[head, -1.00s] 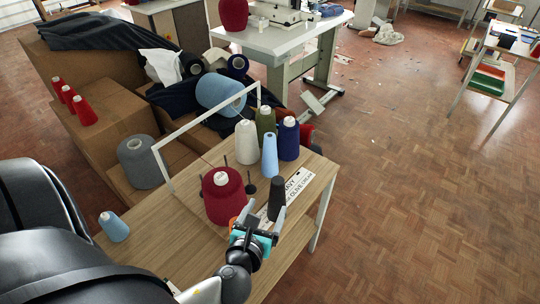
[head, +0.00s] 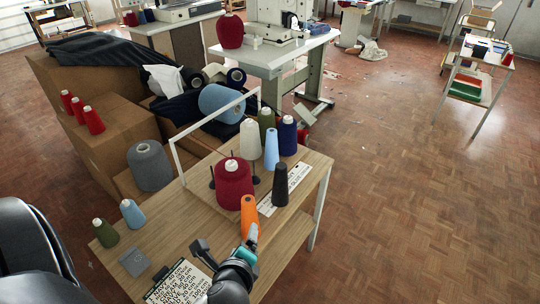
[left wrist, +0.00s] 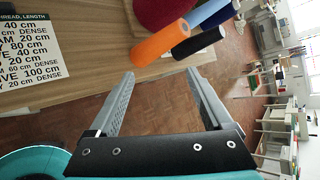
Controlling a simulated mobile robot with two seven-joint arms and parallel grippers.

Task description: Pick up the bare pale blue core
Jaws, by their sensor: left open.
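A slim pale blue cone (head: 271,150) stands upright on the wooden table between a white cone and a navy cone. A shorter pale blue cone (head: 132,213) with a light tip stands at the table's left side. I cannot tell surely which one is bare. My left gripper (head: 228,244) is open and empty over the table's near edge, in front of an orange core (head: 249,216) and well short of the slim pale blue cone. In the left wrist view its two fingers (left wrist: 157,76) are apart, with pale blue (left wrist: 208,12) partly showing past the black core. My right gripper is not in view.
A dark red cone (head: 233,186) and a black core (head: 280,184) stand near the slim blue one. A white frame (head: 178,160) rises over the table. Open floor is to the right.

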